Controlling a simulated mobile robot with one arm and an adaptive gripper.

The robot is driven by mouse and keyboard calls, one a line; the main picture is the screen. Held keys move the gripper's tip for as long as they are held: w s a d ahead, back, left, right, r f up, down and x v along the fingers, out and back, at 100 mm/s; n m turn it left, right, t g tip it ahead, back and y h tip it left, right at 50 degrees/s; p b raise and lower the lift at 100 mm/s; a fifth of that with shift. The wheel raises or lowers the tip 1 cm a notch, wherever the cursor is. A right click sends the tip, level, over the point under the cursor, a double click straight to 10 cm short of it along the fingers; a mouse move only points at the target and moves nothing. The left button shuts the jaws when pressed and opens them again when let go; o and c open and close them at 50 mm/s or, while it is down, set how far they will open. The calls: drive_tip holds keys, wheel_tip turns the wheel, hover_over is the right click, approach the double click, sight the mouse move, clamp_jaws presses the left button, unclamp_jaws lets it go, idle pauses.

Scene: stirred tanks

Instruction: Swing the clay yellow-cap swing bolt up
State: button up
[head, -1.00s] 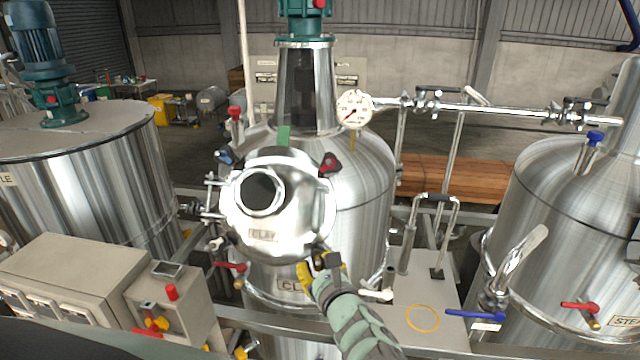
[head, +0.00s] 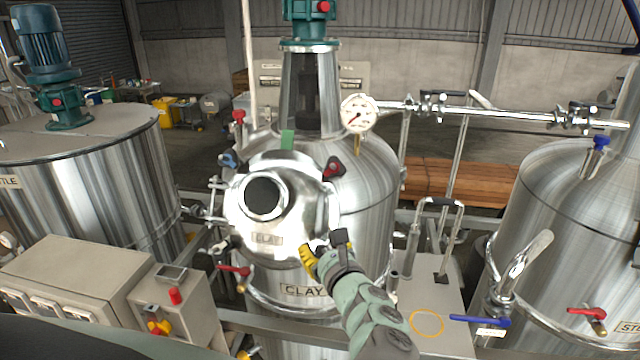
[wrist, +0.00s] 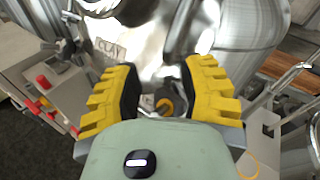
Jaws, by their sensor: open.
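The clay tank (head: 365,215) stands in the middle of the head view, with a round lid (head: 285,170) labelled CLAY on its front. The yellow-cap swing bolt (wrist: 165,106) shows in the wrist view as an orange-yellow round cap between my fingers, just beyond them. In the head view my gripper hides it. My gripper (head: 325,249) is at the lid's lower right edge, and it also fills the wrist view (wrist: 163,88). Its yellow fingers are apart, one on each side of the cap. I cannot tell whether either touches it.
A blue-cap bolt (head: 228,159) and a red-cap bolt (head: 333,168) sit at the lid's upper edge. A pressure gauge (head: 359,113) stands behind. A control box (head: 85,285) is at left, a blue-handled valve (head: 480,320) at right. Another tank (head: 560,220) stands at far right.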

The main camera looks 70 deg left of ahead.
drive_tip(key=shift+s+d+r, duration=0.15)
drive_tip(key=shift+s+r, duration=0.05)
drive_tip(key=shift+r, duration=0.2)
drive_tip(key=shift+d+r, duration=0.1)
drive_tip(key=shift+r, duration=1.8)
drive_tip(key=shift+s, duration=0.1)
